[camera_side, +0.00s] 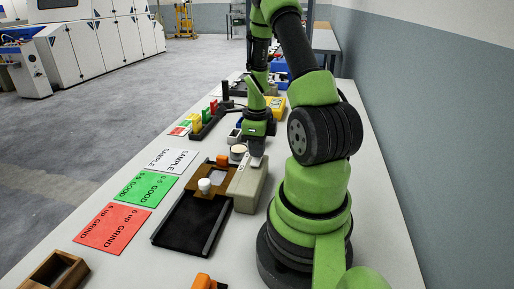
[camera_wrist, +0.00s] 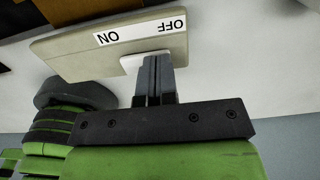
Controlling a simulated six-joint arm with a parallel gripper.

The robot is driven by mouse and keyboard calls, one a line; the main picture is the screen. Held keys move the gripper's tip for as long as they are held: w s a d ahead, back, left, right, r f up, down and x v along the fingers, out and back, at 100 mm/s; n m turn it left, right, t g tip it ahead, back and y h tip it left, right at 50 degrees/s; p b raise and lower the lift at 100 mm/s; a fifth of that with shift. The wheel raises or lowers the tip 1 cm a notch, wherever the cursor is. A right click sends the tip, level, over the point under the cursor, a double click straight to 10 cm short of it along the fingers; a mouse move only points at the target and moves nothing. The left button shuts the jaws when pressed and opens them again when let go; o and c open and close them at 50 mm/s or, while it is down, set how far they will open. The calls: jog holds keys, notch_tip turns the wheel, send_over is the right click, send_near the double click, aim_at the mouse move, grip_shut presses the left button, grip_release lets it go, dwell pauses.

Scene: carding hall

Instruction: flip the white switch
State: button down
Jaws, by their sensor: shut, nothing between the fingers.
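A beige switch box (camera_side: 248,187) stands on the table in front of my arm's base. In the wrist view the box (camera_wrist: 75,55) has a white label (camera_wrist: 140,33) with ON at left and OFF at right, upside down. The white switch (camera_wrist: 131,64) shows below the label, partly hidden behind my fingers. My gripper (camera_wrist: 154,60) is shut and empty, its fingertips at the switch, nearer the OFF half. I cannot tell whether they touch it. In the side view my gripper (camera_side: 257,155) points down at the box's far end.
A black tray (camera_side: 178,235) and a brown board with a white knob (camera_side: 205,185) lie left of the box. Red (camera_side: 112,228), green (camera_side: 146,189) and white cards lie further left. A wooden box (camera_side: 55,272) stands at the front left. Bare tabletop shows between the cards and tray.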

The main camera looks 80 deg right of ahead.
jog(key=shift+d+f, duration=0.1)
jog(key=shift+f, duration=0.1)
dwell(0.3)
jog(key=shift+r, duration=0.1)
jog(key=shift+a+r, duration=0.3)
jog(key=shift+a, duration=0.45)
jog(key=d+r, duration=0.3)
jog(key=r, duration=1)
jog(key=shift+r, duration=0.35)
